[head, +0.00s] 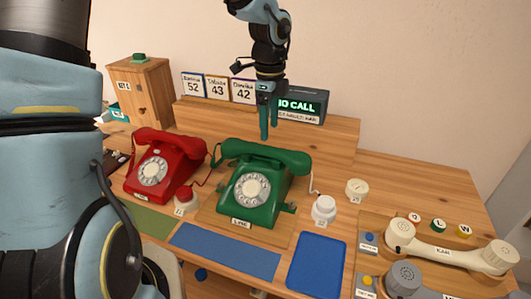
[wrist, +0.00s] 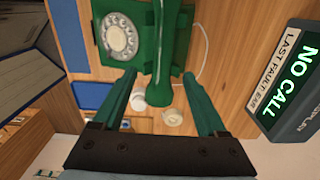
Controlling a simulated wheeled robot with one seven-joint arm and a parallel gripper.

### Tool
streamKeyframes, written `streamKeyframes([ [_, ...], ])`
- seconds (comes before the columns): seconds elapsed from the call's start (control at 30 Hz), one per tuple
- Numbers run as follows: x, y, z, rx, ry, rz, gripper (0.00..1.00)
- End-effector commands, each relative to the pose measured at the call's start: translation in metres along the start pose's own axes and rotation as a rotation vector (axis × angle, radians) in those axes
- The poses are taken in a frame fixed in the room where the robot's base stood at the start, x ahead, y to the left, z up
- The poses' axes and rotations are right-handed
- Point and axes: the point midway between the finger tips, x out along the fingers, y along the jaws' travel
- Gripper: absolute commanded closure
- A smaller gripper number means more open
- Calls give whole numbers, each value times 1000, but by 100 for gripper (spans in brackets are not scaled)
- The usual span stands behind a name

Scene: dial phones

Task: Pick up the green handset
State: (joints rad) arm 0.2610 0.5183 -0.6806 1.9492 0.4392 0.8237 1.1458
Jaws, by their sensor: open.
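The green handset (head: 265,156) rests across the top of the green dial phone (head: 250,196) in the middle of the desk. In the wrist view the handset (wrist: 164,50) runs up the picture, beside the phone's white dial (wrist: 119,37). My gripper (head: 268,132) is above and behind the phone in the head view, pointing down. Its two teal fingers (wrist: 165,84) are apart, with the near end of the handset showing between them in the wrist view. They hold nothing, and I cannot tell the exact height gap.
A red phone (head: 165,168) stands left of the green one. A NO CALL display (head: 300,105) stands on the raised shelf close behind my gripper. A white knob (head: 324,208) and a cream handset (head: 448,250) are to the right. Blue mats (head: 316,262) lie in front.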

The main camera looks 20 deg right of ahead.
Motion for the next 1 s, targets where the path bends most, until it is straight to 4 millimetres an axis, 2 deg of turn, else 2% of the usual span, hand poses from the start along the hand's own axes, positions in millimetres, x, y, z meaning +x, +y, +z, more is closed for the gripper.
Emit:
streamKeyframes([
  [0.1,20,2,0,-2,1,4,25],
  [0.43,49,2,1,-5,1,3,25],
  [0.7,86,2,2,-5,1,3,25],
  [1.0,91,2,2,-6,-1,0,25],
])
